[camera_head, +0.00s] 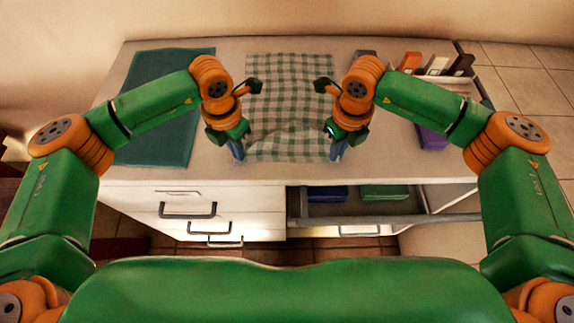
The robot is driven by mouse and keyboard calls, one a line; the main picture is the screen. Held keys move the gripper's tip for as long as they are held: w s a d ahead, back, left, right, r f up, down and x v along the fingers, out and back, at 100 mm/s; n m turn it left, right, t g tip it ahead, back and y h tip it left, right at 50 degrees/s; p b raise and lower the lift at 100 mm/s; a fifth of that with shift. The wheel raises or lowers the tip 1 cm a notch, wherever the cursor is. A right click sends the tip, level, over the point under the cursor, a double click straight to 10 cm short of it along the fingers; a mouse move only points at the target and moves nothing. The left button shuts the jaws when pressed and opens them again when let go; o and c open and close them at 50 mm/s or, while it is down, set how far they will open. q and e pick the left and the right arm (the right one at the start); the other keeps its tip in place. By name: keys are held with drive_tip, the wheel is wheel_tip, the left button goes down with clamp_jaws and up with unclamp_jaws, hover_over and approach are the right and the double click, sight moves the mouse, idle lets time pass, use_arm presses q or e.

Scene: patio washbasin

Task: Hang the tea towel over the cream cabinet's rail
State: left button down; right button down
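The tea towel (289,95), green and cream checked, lies on the countertop, its near part slightly rumpled. The cream cabinet (240,200) is below the counter, with dark bar handles on its drawer fronts. I cannot make out for certain which bar is its rail. My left gripper (238,151) points down at the towel's near left corner. My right gripper (338,151) points down at its near right corner. Both are at the towel's edges; their fingertips are small and partly hidden, so I cannot tell whether they grip cloth.
A dark teal mat (165,125) lies on the left of the counter (215,185). An open drawer (335,210) below right holds a blue item (327,193) and a green item (384,192). A purple block (431,138) and several upright items stand on the right.

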use_arm(q)
drive_tip(key=shift+a, duration=0.1)
use_arm(e)
drive_tip(key=shift+d, duration=0.1)
